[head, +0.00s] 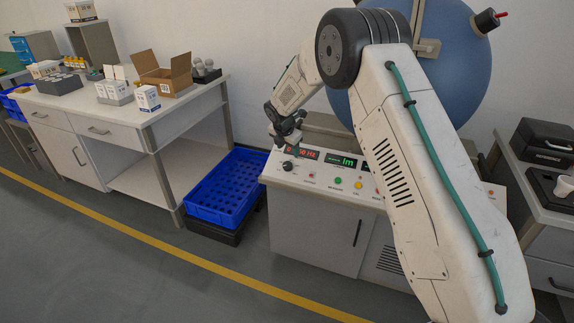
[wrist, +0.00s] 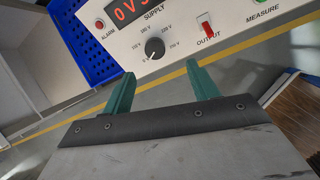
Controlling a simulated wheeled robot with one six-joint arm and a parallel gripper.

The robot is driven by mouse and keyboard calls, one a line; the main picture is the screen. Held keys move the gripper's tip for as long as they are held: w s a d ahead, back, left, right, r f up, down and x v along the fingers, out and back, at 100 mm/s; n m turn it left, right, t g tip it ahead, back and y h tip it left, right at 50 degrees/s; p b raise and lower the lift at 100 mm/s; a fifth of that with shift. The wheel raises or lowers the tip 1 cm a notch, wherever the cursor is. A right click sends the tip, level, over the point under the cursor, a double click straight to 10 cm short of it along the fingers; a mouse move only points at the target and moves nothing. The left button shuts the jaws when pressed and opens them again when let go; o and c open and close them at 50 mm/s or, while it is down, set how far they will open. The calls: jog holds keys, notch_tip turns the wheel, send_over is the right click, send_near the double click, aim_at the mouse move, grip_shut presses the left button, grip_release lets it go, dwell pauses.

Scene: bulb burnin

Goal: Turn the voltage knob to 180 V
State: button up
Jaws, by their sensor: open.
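The voltage knob (wrist: 155,47) is a round dark knob on the white panel, under the SUPPLY label, with small voltage markings around it. Its light mark seems to point to the lower left, towards the 0 V marking. The red display (wrist: 128,8) above reads 0 V, partly cut off. The knob also shows in the head view (head: 288,166) at the console's left end. My gripper (wrist: 160,69) is open and empty, its green fingers apart on either side below the knob in the picture. In the head view my gripper (head: 287,138) hangs above the knob, not around it.
A red output switch (wrist: 208,31) sits right of the knob, and a red alarm light (wrist: 99,24) to its left. A green measure button (head: 338,180) is further along the console (head: 300,222). A blue crate (head: 222,188) stands left of the console.

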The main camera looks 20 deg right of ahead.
aim_at(287, 165)
jog(key=shift+n, duration=0.7)
jog(key=x, duration=0.7)
jog(key=a+x, duration=0.1)
jog(key=x, duration=0.3)
jog(key=shift+w+a+f, duration=0.1)
jog(key=shift+w+f, duration=0.15)
jog(key=c, duration=1)
